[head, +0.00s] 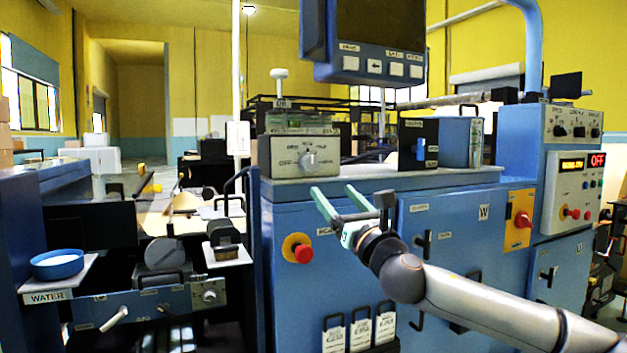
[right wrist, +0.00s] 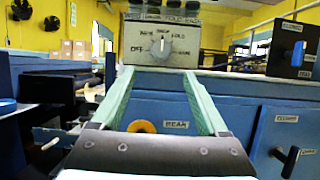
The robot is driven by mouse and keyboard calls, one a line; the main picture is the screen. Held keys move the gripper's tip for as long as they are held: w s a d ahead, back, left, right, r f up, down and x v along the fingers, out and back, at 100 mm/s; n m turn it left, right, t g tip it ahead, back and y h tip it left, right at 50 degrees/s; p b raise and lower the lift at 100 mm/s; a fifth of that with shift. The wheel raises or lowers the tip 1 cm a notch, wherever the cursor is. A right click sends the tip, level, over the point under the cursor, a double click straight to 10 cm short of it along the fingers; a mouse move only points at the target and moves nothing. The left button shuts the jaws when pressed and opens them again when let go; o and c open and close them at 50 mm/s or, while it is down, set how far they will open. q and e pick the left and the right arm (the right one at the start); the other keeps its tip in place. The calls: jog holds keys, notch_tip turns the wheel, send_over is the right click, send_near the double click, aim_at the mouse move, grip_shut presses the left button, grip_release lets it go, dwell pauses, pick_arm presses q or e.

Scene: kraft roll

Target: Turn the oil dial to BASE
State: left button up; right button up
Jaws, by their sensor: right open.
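A grey box (head: 291,156) stands on the blue machine's top, with a grey dial (head: 308,160) on its front. The dial also shows in the right wrist view (right wrist: 160,47); OFF and HOLD are readable around it, the other labels are blurred. Its knob looks roughly upright; the exact setting cannot be told. My right gripper (head: 332,189) is open and empty, its green fingers pointing toward the box from in front and below. In the right wrist view the gripper (right wrist: 158,84) has the dial between and beyond its fingertips, apart from them. My left gripper is not seen.
A red knob on a yellow plate (head: 298,248) sits below the gripper. A black box with a blue switch (head: 420,147) stands right of the dial box. A screen (head: 380,40) hangs above. A blue bowl (head: 57,264) stands on the WATER shelf at left.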

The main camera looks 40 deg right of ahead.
aim_at(312, 163)
jog(key=p+x, duration=0.1)
jog(key=x, duration=0.5)
jog(key=p+x, duration=0.1)
jog(key=x, duration=0.5)
jog(key=shift+d+r, duration=0.25)
jog(key=shift+r, duration=0.05)
jog(key=shift+c, duration=0.2)
jog(key=shift+c, duration=0.9)
jog(key=c, duration=1)
